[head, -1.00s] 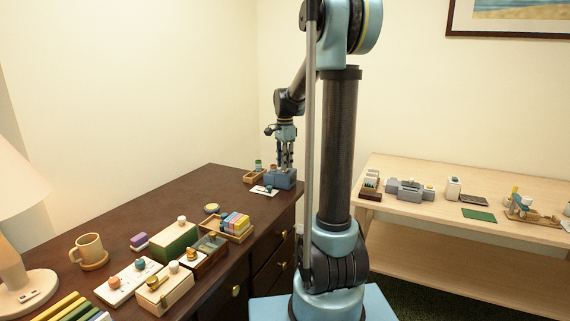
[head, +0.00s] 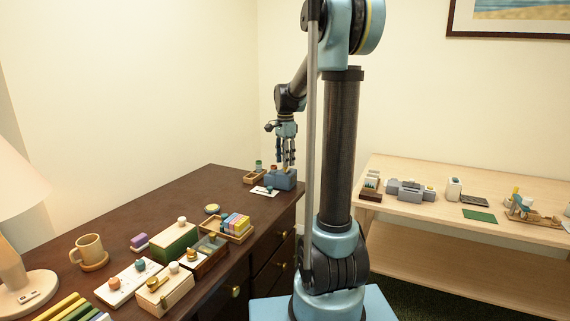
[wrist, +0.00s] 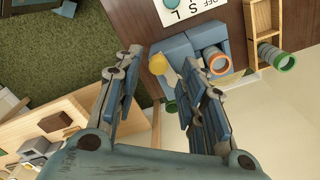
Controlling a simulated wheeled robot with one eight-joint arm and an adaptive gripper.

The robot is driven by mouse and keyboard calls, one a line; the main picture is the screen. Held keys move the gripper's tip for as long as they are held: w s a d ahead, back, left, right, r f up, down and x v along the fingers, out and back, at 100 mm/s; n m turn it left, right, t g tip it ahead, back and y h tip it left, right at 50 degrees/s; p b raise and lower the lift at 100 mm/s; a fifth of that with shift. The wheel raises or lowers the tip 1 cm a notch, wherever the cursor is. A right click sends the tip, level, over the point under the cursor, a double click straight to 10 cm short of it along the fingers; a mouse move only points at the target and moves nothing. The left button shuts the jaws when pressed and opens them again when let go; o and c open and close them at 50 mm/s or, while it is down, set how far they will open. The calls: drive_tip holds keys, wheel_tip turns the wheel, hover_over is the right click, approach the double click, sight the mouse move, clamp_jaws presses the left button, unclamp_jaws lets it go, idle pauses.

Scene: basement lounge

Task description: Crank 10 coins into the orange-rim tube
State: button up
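A blue coin device (head: 284,181) stands at the far corner of the dark desk. In the wrist view, the blue device (wrist: 181,50) carries a yellow knob (wrist: 157,64). The orange-rim tube (wrist: 217,62) stands in the device's side, to the right of the knob. My gripper (wrist: 160,62) is open, its fingers well apart. The knob appears between the fingertips in the wrist view, but I cannot tell their distance from it. In the head view, my gripper (head: 287,163) points down just above the device. Coins cannot be made out.
A green-rim tube (wrist: 282,60) lies by a wooden tray (wrist: 258,28). A white lettered card (wrist: 186,10) lies beside the device. Several boxes, a mug (head: 89,251) and a lamp (head: 14,255) occupy the near desk. A pale wooden table (head: 465,230) stands right.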

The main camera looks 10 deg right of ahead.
wheel_tip(320, 180, up, 10)
drive_tip(key=shift+r, duration=0.15)
idle(0.3)
wheel_tip(320, 180, up, 5)
wheel_tip(320, 180, down, 17)
drive_tip(key=shift+s, duration=0.1)
idle(0.9)
clamp_jaws()
